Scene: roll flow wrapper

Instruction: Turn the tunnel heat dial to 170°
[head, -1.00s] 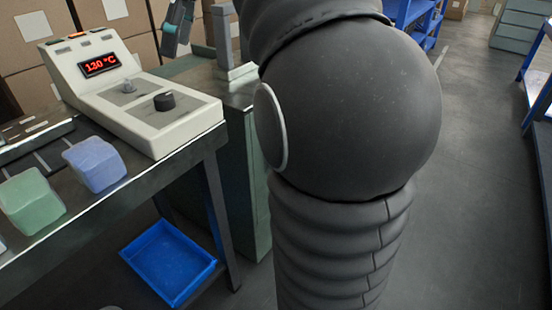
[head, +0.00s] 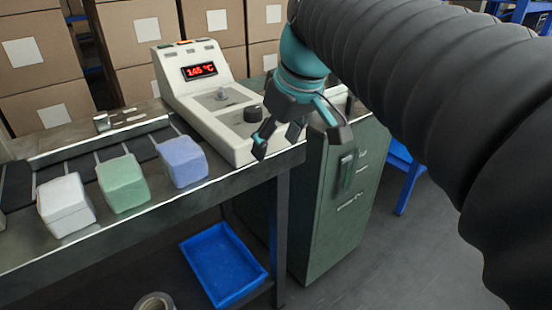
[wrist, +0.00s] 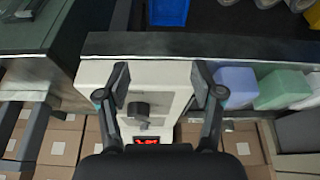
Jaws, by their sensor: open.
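The control box (head: 185,95) is pale and stands on the bench, its red display (head: 200,71) reading 145 °C. The black dial (head: 253,113) is on its sloping panel. My gripper (head: 300,138) is open and empty, just right of and in front of the dial in the head view. In the wrist view my gripper (wrist: 158,80) has its fingers spread, and the dial (wrist: 139,110) lies between them in the picture, nearer the left finger. I see no contact. The display (wrist: 155,141) is partly hidden by my gripper's body.
A small grey knob (head: 222,94) sits beside the dial. White (head: 66,205), green (head: 123,183) and blue (head: 184,161) blocks lie on the conveyor at left. A green cabinet (head: 345,190) stands right of the bench, a blue tray (head: 223,262) below.

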